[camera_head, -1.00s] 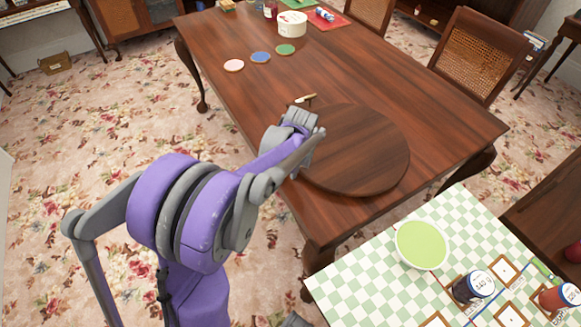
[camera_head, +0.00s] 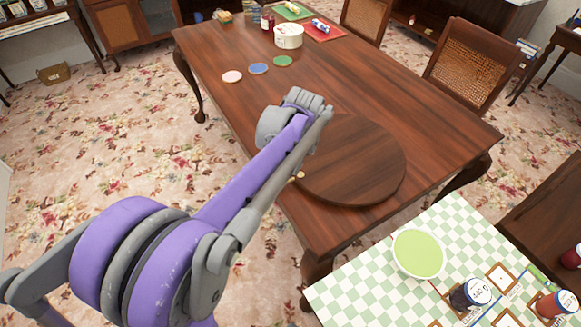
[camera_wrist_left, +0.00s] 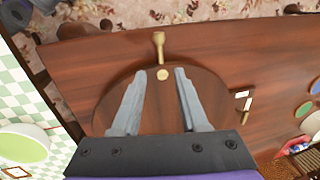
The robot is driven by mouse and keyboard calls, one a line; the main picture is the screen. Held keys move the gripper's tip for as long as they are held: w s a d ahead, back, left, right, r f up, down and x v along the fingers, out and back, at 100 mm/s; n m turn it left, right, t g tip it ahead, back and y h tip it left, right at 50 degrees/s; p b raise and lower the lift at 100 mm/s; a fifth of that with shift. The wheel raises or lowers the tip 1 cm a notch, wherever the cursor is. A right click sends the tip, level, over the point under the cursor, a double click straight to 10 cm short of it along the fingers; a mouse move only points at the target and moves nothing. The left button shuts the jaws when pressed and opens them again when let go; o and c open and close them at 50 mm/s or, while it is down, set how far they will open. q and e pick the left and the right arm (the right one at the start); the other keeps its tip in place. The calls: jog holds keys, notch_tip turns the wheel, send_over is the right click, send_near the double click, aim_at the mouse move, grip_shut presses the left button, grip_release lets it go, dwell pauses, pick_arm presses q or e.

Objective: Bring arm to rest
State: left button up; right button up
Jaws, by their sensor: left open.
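My left arm reaches in from the lower left of the head view, and its grey wrist end (camera_head: 305,105) is over the dark wooden table by the round wooden board (camera_head: 365,160). The fingers are hidden there. In the left wrist view my left gripper (camera_wrist_left: 160,73) has its two grey fingers spread wide, with nothing held between them. The round board (camera_wrist_left: 105,105) lies below them. A small pale disc (camera_wrist_left: 162,74) and a wooden-handled item (camera_wrist_left: 158,45) show near the fingertips, apparently below. My right gripper is in neither view.
A green checked cloth (camera_head: 345,280) at the lower right bears a green bowl (camera_head: 418,253) and several jars. Three coloured discs, including a blue one (camera_head: 258,69), lie farther back on the table, near a white tub (camera_head: 288,36). Chairs stand beyond.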

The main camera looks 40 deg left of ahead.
pick_arm(q)
jog(key=shift+r, duration=0.3)
jog(key=shift+d, duration=0.1)
jog(key=s+d+r+n+t+h+p, duration=0.2)
jog(key=s+d+n+t+p, duration=0.2)
jog(key=s+d, duration=1.1)
jog(key=shift+d+t+p, duration=0.3)
jog(key=shift+d+p, duration=0.65)
jog(key=shift+p, duration=0.1)
jog(key=shift+w, duration=0.1)
dwell(0.7)
